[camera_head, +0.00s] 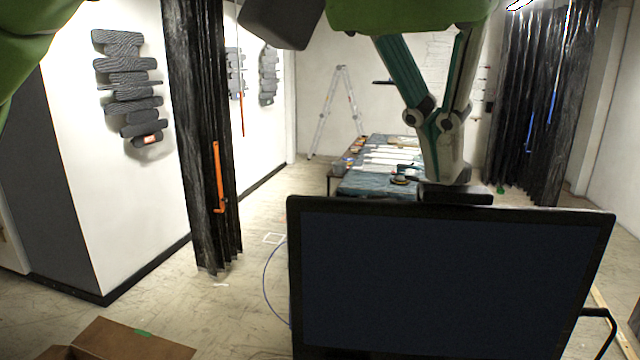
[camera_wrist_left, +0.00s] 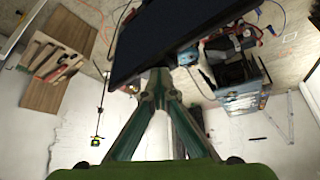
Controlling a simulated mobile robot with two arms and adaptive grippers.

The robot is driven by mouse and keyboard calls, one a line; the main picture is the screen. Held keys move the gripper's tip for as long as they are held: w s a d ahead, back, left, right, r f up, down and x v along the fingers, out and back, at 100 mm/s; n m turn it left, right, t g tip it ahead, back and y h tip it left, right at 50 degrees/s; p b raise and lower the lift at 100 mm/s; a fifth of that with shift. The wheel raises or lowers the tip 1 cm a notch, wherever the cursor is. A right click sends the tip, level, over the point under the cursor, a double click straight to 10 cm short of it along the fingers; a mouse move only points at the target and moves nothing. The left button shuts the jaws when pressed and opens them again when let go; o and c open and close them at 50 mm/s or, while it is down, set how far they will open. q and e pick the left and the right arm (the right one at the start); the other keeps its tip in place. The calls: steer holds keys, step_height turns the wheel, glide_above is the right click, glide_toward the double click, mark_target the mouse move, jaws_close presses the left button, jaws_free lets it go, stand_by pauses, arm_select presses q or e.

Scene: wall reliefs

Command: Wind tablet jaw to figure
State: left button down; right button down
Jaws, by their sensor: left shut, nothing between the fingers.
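A large dark flat panel (camera_head: 450,280), which looks like the tablet, fills the lower right of the head view, its screen blank. A short black block (camera_head: 470,194), possibly the jaw, sits on its top edge. My left gripper (camera_head: 447,178) comes down from above; its teal and white fingers are shut and empty. Their tips overlap the block in the picture; I cannot tell if they touch it. In the left wrist view the gripper (camera_wrist_left: 158,78) points at the dark panel (camera_wrist_left: 175,35). No figure is readable. My right gripper is not in view.
A dark curtain (camera_head: 195,110) with an orange bar (camera_head: 217,178) hangs at the left. A dark stacked relief (camera_head: 130,85) hangs on the white wall. A cluttered table (camera_head: 345,183) and ladder (camera_head: 335,105) stand behind the panel. A cardboard box (camera_head: 135,342) lies low at left. Floor left of the panel is open.

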arm_select(q)
steer(key=shift+w+a, duration=0.1)
steer(key=shift+w, duration=0.1)
stand_by(0.6)
steer(key=shift+s+a+f, duration=0.1)
steer(key=shift+a+f, duration=0.05)
steer(key=shift+r, duration=3.1)
steer(key=shift+a, duration=0.1)
